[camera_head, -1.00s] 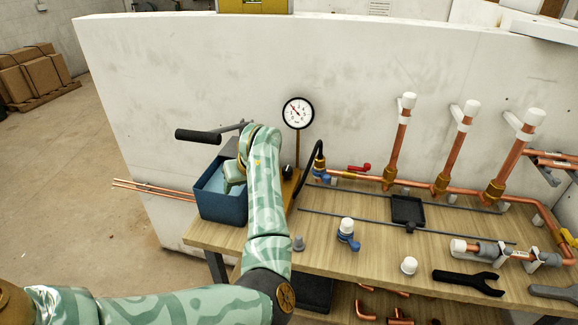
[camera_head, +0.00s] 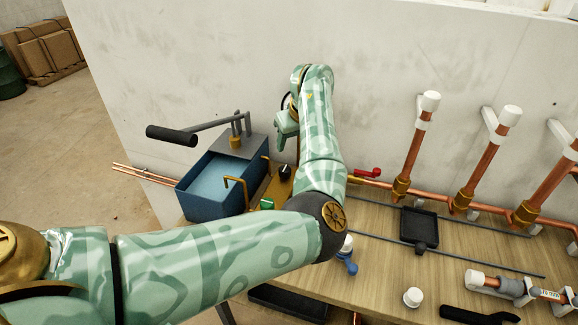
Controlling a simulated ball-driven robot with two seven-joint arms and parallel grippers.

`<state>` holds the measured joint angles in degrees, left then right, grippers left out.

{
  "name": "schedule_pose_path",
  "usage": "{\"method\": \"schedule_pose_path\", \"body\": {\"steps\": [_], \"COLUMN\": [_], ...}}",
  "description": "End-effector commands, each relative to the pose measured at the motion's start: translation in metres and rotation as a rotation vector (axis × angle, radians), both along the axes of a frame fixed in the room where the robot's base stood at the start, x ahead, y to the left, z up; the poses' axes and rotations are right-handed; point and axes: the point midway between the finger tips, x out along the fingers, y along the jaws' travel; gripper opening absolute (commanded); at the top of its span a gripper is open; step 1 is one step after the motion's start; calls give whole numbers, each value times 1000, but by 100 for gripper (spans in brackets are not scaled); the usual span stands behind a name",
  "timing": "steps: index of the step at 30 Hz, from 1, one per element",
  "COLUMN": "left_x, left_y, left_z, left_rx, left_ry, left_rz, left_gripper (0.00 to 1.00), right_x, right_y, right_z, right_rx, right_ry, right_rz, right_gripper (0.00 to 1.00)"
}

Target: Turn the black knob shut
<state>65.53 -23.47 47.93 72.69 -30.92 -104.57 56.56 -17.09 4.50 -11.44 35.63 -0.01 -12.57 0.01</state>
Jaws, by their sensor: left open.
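The black knob (camera_head: 285,172), with a pale mark on top, sits on a brass-coloured block (camera_head: 281,188) beside the blue water tank. My left gripper (camera_head: 281,147) is above and slightly behind the knob in the picture, apart from it as far as I can see. Its green jaws are open, with nothing seen between them. My left forearm and wrist cover the pressure gauge and much of the area right of the knob. My right gripper is not in view.
The blue tank (camera_head: 214,212) with its pump handle (camera_head: 172,135) stands left of the knob. A bent brass pipe (camera_head: 236,182) is close by. A red lever (camera_head: 368,172) and copper pipes (camera_head: 415,152) run to the right. A black tray (camera_head: 419,226) lies on the wooden bench (camera_head: 375,262).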

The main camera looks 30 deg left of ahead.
Motion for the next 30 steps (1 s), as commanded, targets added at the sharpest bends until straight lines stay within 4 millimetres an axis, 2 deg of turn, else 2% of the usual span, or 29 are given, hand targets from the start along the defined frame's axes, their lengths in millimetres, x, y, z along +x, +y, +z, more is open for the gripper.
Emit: {"method": "schedule_pose_path", "body": {"steps": [1, 5, 9, 12, 19, 29, 30], "left_x": [3, 10, 17, 21, 27, 28, 28], "left_y": [3, 14, 26, 33, 43, 45, 45], "left_z": [-20, -55, -89, -105, -127, -130, -130], "left_rx": [-3, -3, -3, 0, 0, 0, 0], "left_ry": [4, 6, 7, 7, 2, 0, 0], "left_rz": [1, 2, 1, -1, -2, -1, -1], "left_gripper": [56, 56, 56, 56, 56, 56, 53], "right_x": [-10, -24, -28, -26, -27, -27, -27], "right_y": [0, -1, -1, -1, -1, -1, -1], "right_z": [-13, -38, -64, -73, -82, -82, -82], "right_rx": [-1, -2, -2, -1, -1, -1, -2], "right_ry": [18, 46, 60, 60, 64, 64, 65], "right_rz": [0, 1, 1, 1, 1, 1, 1], "right_gripper": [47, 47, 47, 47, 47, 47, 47]}}
